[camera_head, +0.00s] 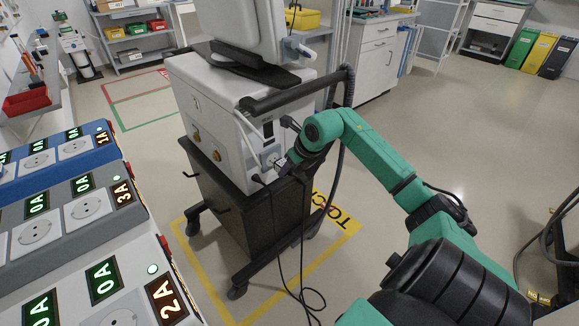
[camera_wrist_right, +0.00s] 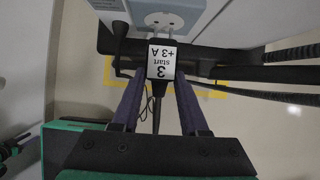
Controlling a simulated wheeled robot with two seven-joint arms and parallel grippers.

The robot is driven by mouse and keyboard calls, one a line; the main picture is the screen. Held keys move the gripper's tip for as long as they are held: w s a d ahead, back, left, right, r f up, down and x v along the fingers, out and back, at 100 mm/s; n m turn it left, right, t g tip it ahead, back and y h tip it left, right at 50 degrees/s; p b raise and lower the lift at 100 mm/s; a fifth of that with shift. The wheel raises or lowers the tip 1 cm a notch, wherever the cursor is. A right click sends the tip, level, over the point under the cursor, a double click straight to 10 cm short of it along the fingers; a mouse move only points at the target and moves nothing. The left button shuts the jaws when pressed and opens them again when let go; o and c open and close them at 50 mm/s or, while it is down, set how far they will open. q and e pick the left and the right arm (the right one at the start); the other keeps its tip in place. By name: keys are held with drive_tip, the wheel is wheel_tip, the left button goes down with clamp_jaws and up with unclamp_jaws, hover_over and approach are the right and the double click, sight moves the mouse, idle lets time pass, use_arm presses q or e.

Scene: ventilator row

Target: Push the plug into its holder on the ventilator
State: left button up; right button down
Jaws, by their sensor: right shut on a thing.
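The ventilator (camera_head: 215,115) is a white box on a dark wheeled cart. My right gripper (camera_head: 284,167) is at its right side face, low down near a socket. The plug's cable hangs down between the fingers. The holder (camera_wrist_right: 160,20), a white round socket in a pale blue frame, is straight ahead of the plug. Whether the plug touches it cannot be told.
A black rail (camera_head: 292,92) and a thick hose run along the ventilator beside my right arm. Loose cable (camera_head: 305,297) lies on the floor. Socket units with lit ampere displays (camera_head: 88,208) stand at the left.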

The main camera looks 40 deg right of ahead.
sight(278, 163)
use_arm(q)
drive_tip(key=shift+s, duration=0.2)
use_arm(e)
drive_tip(key=shift+w, duration=0.15)
drive_tip(key=shift+w, duration=0.35)
use_arm(q)
drive_tip(key=shift+s, duration=0.45)
use_arm(e)
drive_tip(key=shift+w, duration=0.1)
use_arm(q)
drive_tip(key=shift+w+r, duration=0.2)
drive_tip(key=shift+w, duration=0.35)
use_arm(e)
drive_tip(key=shift+w, duration=0.65)
use_arm(q)
drive_tip(key=shift+s+a, duration=0.1)
drive_tip(key=shift+s, duration=0.1)
use_arm(e)
drive_tip(key=shift+r, duration=0.1)
use_arm(q)
drive_tip(key=shift+s, duration=0.35)
use_arm(e)
drive_tip(key=shift+c, duration=1.7)
unclamp_jaws()
drive_tip(key=shift+w, duration=0.1)
use_arm(q)
drive_tip(key=shift+w, duration=0.5)
